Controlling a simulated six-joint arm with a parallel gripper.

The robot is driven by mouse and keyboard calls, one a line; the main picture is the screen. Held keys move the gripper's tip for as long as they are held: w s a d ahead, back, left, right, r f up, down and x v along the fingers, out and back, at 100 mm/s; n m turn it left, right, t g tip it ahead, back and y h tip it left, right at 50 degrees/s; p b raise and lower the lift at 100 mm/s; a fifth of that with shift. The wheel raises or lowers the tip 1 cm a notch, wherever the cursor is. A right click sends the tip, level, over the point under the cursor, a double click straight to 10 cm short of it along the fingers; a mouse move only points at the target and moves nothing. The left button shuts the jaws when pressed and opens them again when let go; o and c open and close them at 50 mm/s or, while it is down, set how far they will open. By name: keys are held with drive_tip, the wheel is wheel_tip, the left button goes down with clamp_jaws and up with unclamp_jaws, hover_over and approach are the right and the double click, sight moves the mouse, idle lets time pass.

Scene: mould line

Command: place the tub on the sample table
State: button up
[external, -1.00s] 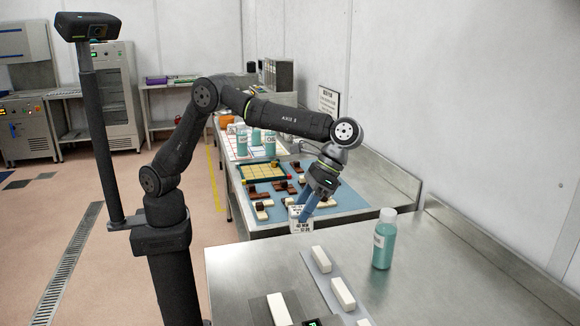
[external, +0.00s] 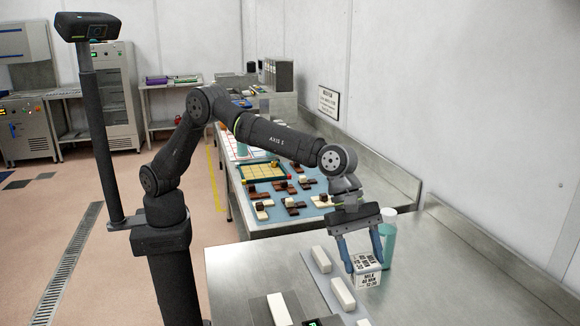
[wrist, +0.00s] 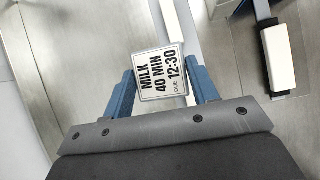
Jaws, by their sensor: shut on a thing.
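The small white tub (external: 368,279) has a black printed label reading MILK, 40 MIN. In the wrist view the tub (wrist: 160,73) shows its label with 12:30 on it. My gripper (external: 363,264) is shut on the tub, with one blue finger on each side. In the wrist view the fingers of my gripper (wrist: 161,88) reach the tub's two sides. The tub is over the near steel table (external: 240,270); I cannot tell whether it touches the top. No marking shows which surface is the sample table.
A teal bottle (external: 387,242) with a white cap stands just behind my gripper, partly hidden. White bars (external: 321,259) lie to the left of the tub on a grey strip. Chocolate pieces lie on a blue mat (external: 314,213) farther back. The steel top is clear at right.

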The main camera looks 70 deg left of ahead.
sight(376, 265)
drive_tip(key=shift+w+d+r+n+t+y, duration=0.15)
drive_tip(key=shift+d+n+t, duration=0.15)
drive_tip(key=shift+d+n, duration=0.4)
drive_tip(key=shift+w+d+r+n+t+y, duration=0.1)
drive_tip(key=shift+d+n+t, duration=0.2)
drive_tip(key=shift+d+n, duration=0.35)
drive_tip(key=shift+w+d+r+n+t+y, duration=0.15)
drive_tip(key=shift+d+n+t, duration=0.15)
drive_tip(key=shift+d+n, duration=0.35)
drive_tip(key=shift+d+f, duration=0.1)
drive_tip(key=w+f, duration=0.2)
drive_tip(key=w, duration=0.1)
drive_tip(key=w+a+f, duration=0.1)
drive_tip(key=w+f, duration=0.1)
drive_tip(key=w, duration=0.2)
drive_tip(key=w+a+f, duration=0.1)
drive_tip(key=w+f, duration=0.2)
drive_tip(key=w, duration=0.1)
drive_tip(key=shift+w, duration=0.2)
drive_tip(key=shift+a+f, duration=0.1)
drive_tip(key=shift+f, duration=1.75)
drive_tip(key=o, duration=1.2)
drive_tip(key=shift+c, duration=0.2)
drive_tip(key=shift+f, duration=0.25)
drive_tip(key=shift+o, duration=0.2)
drive_tip(key=v, duration=1.7)
drive_tip(key=shift+s+r, duration=0.2)
drive_tip(key=shift+r, duration=0.1)
